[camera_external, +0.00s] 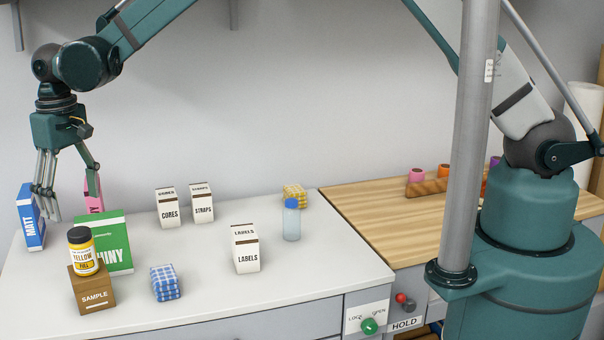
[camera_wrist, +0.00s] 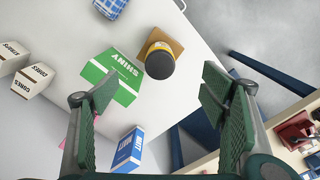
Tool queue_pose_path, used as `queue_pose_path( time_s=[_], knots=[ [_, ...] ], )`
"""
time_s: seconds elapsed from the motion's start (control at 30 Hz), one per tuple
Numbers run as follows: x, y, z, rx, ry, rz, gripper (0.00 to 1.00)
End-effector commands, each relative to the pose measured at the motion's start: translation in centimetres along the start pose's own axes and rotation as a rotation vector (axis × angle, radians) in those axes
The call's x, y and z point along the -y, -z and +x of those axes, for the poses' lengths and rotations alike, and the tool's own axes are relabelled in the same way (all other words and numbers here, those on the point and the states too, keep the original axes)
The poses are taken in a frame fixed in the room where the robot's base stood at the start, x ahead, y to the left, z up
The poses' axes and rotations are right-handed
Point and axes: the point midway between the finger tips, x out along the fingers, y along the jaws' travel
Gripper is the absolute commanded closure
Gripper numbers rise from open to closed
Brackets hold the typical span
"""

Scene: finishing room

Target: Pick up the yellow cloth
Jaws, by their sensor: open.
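The yellow cloth (camera_external: 293,191) is a small folded, patterned stack near the back of the white counter, right of centre. A clear bottle with a blue cap (camera_external: 291,221) stands in front of it and hides part of it. The cloth does not show in the wrist view. My gripper (camera_external: 70,188) is open and empty, high at the far left, well away from the cloth. In the wrist view its fingers (camera_wrist: 155,92) are spread, with the green SHINY box (camera_wrist: 113,78) and a dark-lidded jar (camera_wrist: 160,61) beyond them.
A blue MATT box (camera_external: 31,217), a pink box (camera_external: 93,192), the SHINY box and a YELLOW jar (camera_external: 86,254) on a SAMPLE box (camera_external: 93,290) crowd the left. A blue checked cloth (camera_external: 166,283) and white CORES, STRAPS and LABELS (camera_external: 246,248) boxes stand mid-counter.

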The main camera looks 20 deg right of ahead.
Motion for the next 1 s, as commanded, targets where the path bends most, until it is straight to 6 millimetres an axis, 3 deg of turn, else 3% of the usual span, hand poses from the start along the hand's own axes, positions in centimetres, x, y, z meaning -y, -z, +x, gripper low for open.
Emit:
queue_pose_path(
  time_s=[0.27,0.47,0.67,0.8,1.0],
  knots=[
    [-0.3,0.1,0.1,-0.001,-0.001,0.005,0.28],
    [-3.2,0.8,0.7,-0.013,-0.006,0.05,0.28],
    [-9.6,2.0,1.7,-0.039,-0.02,0.149,0.28],
    [-14.8,2.7,2.6,-0.06,-0.032,0.232,0.28],
    [-22.5,0.1,6.3,-0.022,-0.053,0.47,0.28]
  ],
)
